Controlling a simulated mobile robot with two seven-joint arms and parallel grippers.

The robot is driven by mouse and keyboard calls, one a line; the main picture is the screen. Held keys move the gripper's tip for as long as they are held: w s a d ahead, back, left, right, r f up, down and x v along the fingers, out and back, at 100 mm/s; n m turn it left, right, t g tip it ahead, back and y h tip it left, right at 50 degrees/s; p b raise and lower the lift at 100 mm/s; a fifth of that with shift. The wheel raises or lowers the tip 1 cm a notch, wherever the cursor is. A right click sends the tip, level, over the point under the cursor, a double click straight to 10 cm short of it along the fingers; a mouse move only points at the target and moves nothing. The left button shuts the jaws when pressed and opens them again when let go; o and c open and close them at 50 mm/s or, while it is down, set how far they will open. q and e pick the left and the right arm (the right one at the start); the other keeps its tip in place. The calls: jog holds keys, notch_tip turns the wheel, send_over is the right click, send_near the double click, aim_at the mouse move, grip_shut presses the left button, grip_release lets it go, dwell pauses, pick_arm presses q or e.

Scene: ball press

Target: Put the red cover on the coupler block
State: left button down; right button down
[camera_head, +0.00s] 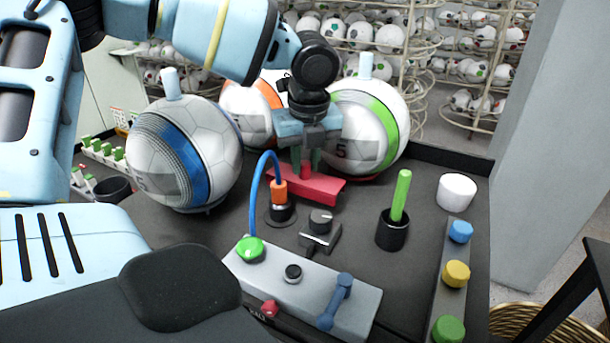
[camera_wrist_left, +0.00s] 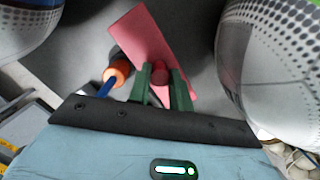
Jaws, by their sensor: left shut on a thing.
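The red cover (camera_head: 325,190) is a flat red plate with a small red knob on top; in the left wrist view it lies slanted (camera_wrist_left: 138,35). My left gripper (camera_head: 305,168) points down, its green fingers shut around the knob, also in the left wrist view (camera_wrist_left: 161,76). I cannot tell whether the plate touches the table. A dark block with a round knob (camera_head: 319,234) sits in front of the cover, apart from it; I cannot tell whether it is the coupler block. My right gripper is not in view.
An orange plug (camera_head: 278,192) with a blue cable stands just left of the cover. Balls with a blue band (camera_head: 205,178) and a green band (camera_head: 386,112) flank the arm. A black cup with a green stick (camera_head: 393,230) and a grey control panel (camera_head: 345,305) stand nearer.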

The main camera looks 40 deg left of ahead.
aim_at(305, 177)
pick_arm(q)
jog(key=shift+f, duration=1.85)
jog(key=shift+f, duration=0.2)
jog(key=c, duration=1.3)
grip_release()
jog(key=shift+o, duration=0.5)
notch_tip(305, 177, up, 12)
jog(key=d, duration=0.1)
jog(key=shift+s+d+r, duration=0.15)
jog(key=shift+s+d, duration=0.15)
jog(key=shift+s, duration=0.15)
